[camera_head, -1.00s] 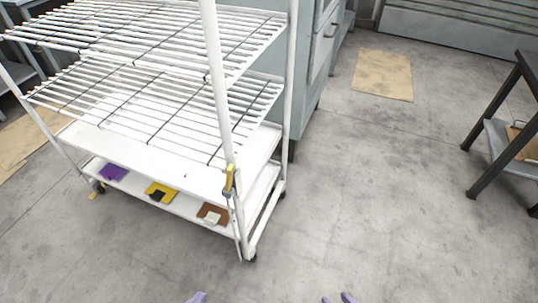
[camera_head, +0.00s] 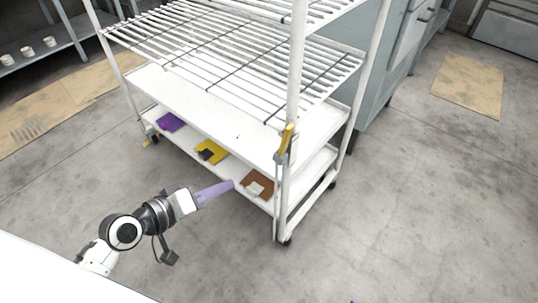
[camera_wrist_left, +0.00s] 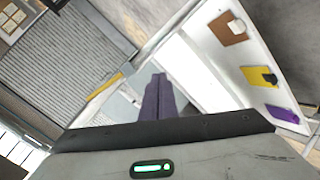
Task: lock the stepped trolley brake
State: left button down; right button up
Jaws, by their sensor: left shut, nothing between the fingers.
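The white wire-shelf trolley (camera_head: 215,103) stands ahead. A yellow lever (camera_head: 285,140) is fixed on its near right post, upright and slightly tilted. It also shows as a yellow strip in the left wrist view (camera_wrist_left: 105,86). A small yellow piece (camera_head: 152,140) sits low by the left caster. I cannot tell which of these is the brake. My left gripper (camera_head: 230,185) is shut and empty, in front of the bottom shelf and left of the lever, apart from it. Its purple fingers lie together in the left wrist view (camera_wrist_left: 158,95). Only a purple sliver of my right gripper (camera_head: 352,301) shows at the bottom edge.
The bottom shelf holds a purple pad (camera_head: 170,122), a yellow pad (camera_head: 211,151) and a brown pad (camera_head: 257,183) with a white block. A grey-blue cabinet (camera_head: 372,80) stands behind right. Cardboard (camera_head: 470,85) lies on the floor.

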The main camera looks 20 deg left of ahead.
aim_at(282, 144)
pick_arm(q)
jog(key=w+a+r+n+t+h+b, duration=0.1)
jog(key=w+r+n+t+h+b, duration=0.1)
jog(key=r, duration=0.9)
jog(key=w+n+h+b, duration=0.1)
jog(key=h+b, duration=0.1)
jog(key=shift+w+r+t+h, duration=0.2)
jog(key=shift+r+t+h, duration=0.1)
jog(key=shift+t, duration=0.1)
jog(key=shift+f, duration=0.1)
jog(key=w+d, duration=0.4)
jog(key=d, duration=0.1)
jog(key=w+d+f+p, duration=0.1)
jog(key=w+d, duration=0.2)
jog(key=shift+w+d, duration=0.1)
jog(key=shift+d, duration=0.1)
jog(key=shift+d+f, duration=0.15)
jog(key=shift+d, duration=0.25)
